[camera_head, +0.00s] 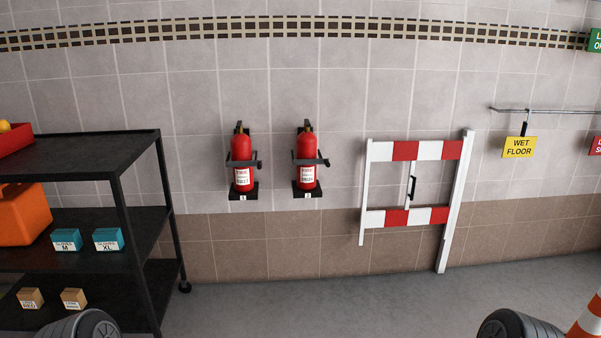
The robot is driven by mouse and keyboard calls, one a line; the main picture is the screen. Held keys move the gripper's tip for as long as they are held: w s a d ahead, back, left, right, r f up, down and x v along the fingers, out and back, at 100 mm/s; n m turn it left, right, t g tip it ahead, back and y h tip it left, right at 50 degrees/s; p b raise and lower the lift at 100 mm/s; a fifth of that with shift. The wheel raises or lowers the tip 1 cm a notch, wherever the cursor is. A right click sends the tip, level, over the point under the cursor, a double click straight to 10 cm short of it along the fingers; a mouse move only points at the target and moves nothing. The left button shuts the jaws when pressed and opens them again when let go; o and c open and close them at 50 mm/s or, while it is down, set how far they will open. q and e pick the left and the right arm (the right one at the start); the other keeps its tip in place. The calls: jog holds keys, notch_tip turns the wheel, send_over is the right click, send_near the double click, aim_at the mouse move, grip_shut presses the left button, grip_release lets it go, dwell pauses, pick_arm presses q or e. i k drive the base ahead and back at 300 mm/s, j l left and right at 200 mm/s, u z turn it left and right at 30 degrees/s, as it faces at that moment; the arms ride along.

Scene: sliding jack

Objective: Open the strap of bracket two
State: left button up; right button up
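Two red fire extinguishers hang upright in black wall brackets. The left bracket (250,191) holds one extinguisher (241,149), and the right bracket (315,189) holds the other extinguisher (306,147). A dark strap (242,163) crosses the left extinguisher, and another dark strap (311,162) crosses the right one. Both straps look closed, with a small end sticking out at the right. Each bracket has a small white number tag at its foot, too small to read surely. Neither of my grippers is in view; only dark rounded parts of my arms show at the bottom corners.
A black shelf cart (140,141) with boxes and an orange container (24,215) stands at the left. A red-and-white barrier (405,151) stands right of the brackets. A yellow sign (519,147) hangs from a wall rail. A cone (588,322) is at lower right. The floor between is clear.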

aim_at(326, 162)
jog(key=i+z, duration=0.15)
jog(key=i, duration=0.35)
jog(key=i+j+z, duration=0.2)
jog(key=i, duration=0.3)
jog(key=i+j+z, duration=0.15)
jog(key=i, duration=0.35)
jog(key=i+j+z, duration=0.15)
jog(key=i, duration=0.35)
jog(key=i+j+z, duration=1.05)
jog(key=k+j, duration=0.1)
